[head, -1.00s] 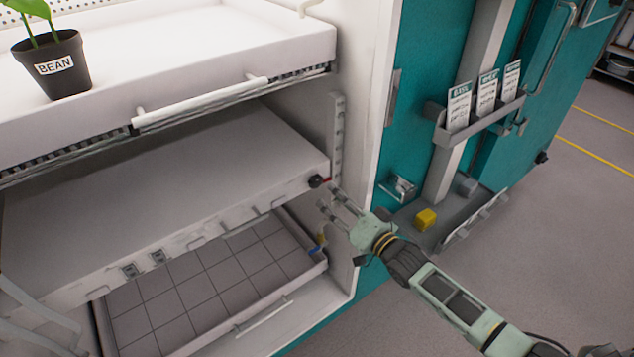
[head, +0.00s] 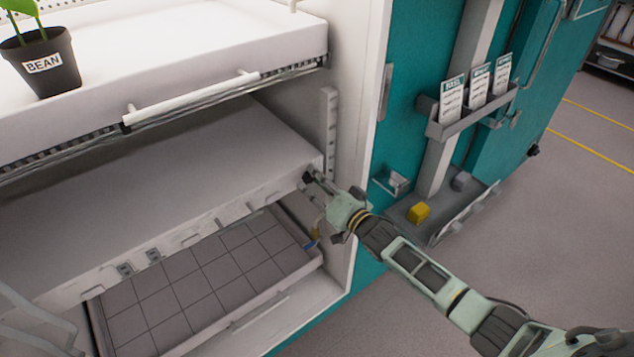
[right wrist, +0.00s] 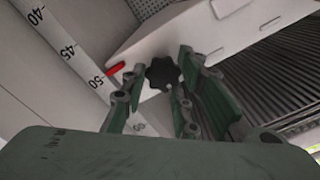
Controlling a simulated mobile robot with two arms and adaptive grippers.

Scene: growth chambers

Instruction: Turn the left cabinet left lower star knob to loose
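The black star knob (head: 308,177) is on the right front end of the middle white shelf in the open cabinet. In the right wrist view the lobed knob (right wrist: 162,73) is seen face on, with a red pointer (right wrist: 116,68) to its left. My right gripper (head: 316,181) has its fingertips right at the knob. In the right wrist view its fingers (right wrist: 155,90) are apart, with the knob between their tips; I cannot tell whether they touch it.
A numbered scale strip (right wrist: 65,50) runs up the cabinet wall beside the knob. A gridded tray (head: 205,275) lies below the shelf. A potted bean plant (head: 46,62) stands on the upper tray. A teal side panel carries a card holder (head: 470,115) and a low tray with a yellow block (head: 419,212).

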